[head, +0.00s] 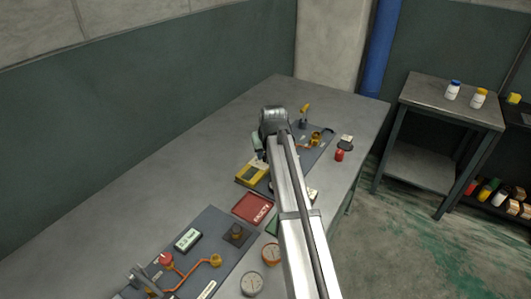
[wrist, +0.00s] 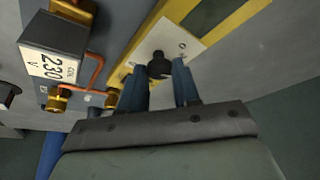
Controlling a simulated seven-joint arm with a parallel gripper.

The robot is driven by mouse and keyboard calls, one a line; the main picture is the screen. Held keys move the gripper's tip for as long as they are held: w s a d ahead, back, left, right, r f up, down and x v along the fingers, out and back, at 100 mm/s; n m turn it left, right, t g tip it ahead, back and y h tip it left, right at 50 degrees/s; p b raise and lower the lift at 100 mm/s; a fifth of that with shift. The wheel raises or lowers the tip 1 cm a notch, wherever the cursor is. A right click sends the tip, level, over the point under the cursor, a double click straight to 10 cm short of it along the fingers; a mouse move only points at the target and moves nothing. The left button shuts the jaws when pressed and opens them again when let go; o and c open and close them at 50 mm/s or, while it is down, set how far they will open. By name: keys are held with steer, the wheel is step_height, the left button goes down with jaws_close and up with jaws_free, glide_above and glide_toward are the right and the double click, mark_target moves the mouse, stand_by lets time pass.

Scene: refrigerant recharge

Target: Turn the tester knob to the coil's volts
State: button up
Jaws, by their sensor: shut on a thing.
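The yellow tester (head: 250,174) lies on the bench in the head view, partly hidden by my arm. In the wrist view its yellow body (wrist: 215,25) shows a white dial plate (wrist: 187,43) with a black knob (wrist: 160,66). My gripper (wrist: 164,74) has its two blue fingers on either side of the knob and is shut on it. The coil (wrist: 55,52) is a dark block with a white label reading 230 V COIL, at the left of the wrist view. The knob's pointer and the setting marks are too small to read.
Copper pipe and brass fittings (wrist: 58,98) lie close to the tester. On the bench are a red tray (head: 253,208), two round gauges (head: 251,283), a grey board (head: 205,240) and a red can (head: 339,155). The bench's back left is clear.

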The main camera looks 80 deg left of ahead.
steer(key=m, duration=0.1)
steer(key=m+t, duration=0.1)
steer(key=m, duration=0.2)
steer(key=shift+s+m+t, duration=0.25)
steer(key=shift+m+t, duration=0.05)
steer(key=shift+t, duration=0.1)
steer(key=m+t+h, duration=0.1)
steer(key=m, duration=0.2)
steer(key=shift+s+a+m, duration=0.1)
steer(key=shift+a+m, duration=0.05)
steer(key=shift+m, duration=0.15)
steer(key=m+t, duration=0.1)
steer(key=m, duration=0.2)
steer(key=shift+a+m+h, duration=0.15)
steer(key=shift+m+h, duration=0.15)
steer(key=shift+h, duration=0.1)
steer(key=shift+s+m+t+h, duration=0.15)
steer(key=shift+m+t+h, duration=0.4)
steer(key=shift+m, duration=1.25)
steer(key=shift+g+h, duration=0.25)
steer(key=o, duration=1.1)
steer(key=shift+c, duration=0.2)
steer(key=v, duration=1.3)
steer(key=shift+s+r, duration=0.2)
steer(key=shift+r, duration=0.15)
